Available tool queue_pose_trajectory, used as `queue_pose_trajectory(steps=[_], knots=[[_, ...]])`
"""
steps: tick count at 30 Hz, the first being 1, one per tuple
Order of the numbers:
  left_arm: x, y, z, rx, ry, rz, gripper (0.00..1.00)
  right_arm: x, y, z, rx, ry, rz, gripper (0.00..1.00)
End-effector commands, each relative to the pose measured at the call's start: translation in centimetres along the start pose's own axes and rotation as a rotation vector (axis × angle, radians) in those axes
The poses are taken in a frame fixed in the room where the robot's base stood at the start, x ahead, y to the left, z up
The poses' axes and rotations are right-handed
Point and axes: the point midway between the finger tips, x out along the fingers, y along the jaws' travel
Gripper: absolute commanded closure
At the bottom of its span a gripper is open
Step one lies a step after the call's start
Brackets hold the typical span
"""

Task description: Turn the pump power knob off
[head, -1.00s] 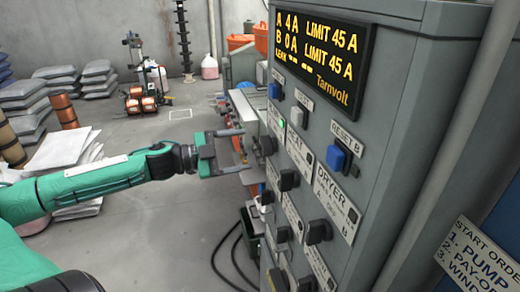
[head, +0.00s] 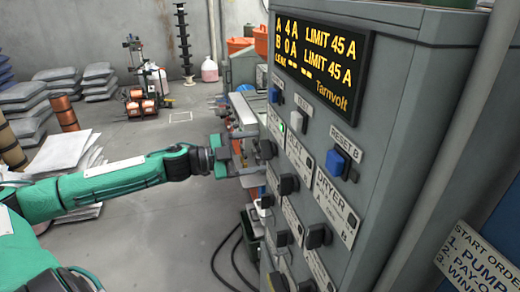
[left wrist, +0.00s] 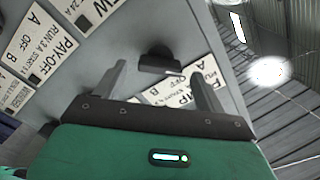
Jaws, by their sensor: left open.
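The pump knob (left wrist: 160,62) is a dark block-shaped knob on the grey panel, beside a white label that reads PUMP (left wrist: 200,92) in the left wrist view. In the head view the knob (head: 267,149) is at the panel's left edge, just right of my left gripper (head: 246,156). My left gripper also shows in the left wrist view (left wrist: 158,76), open, its fingers spread on either side of the knob. I cannot tell if they touch it. A small green light (head: 282,127) glows near this knob. My right gripper is not in view.
The grey cabinet (head: 400,130) carries a lit display (head: 322,50), blue buttons (head: 340,163) and several other dark knobs, among them the dryer knob (head: 318,236). A PAY-OFF label (left wrist: 33,50) shows in the left wrist view.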

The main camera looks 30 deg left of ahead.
Motion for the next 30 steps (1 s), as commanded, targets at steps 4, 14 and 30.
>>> queue_pose_trajectory(steps=[4, 14, 30], knots=[[0.7, -0.2, -0.1, 0.000, 0.000, -0.003, 0.27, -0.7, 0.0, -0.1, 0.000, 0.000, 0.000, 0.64], [1.9, -0.1, -0.2, 0.001, 0.002, 0.000, 0.27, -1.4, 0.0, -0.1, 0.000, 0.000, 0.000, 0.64], [2.1, 0.0, -0.1, 0.001, 0.001, 0.002, 0.53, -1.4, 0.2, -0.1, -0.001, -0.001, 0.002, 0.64]])
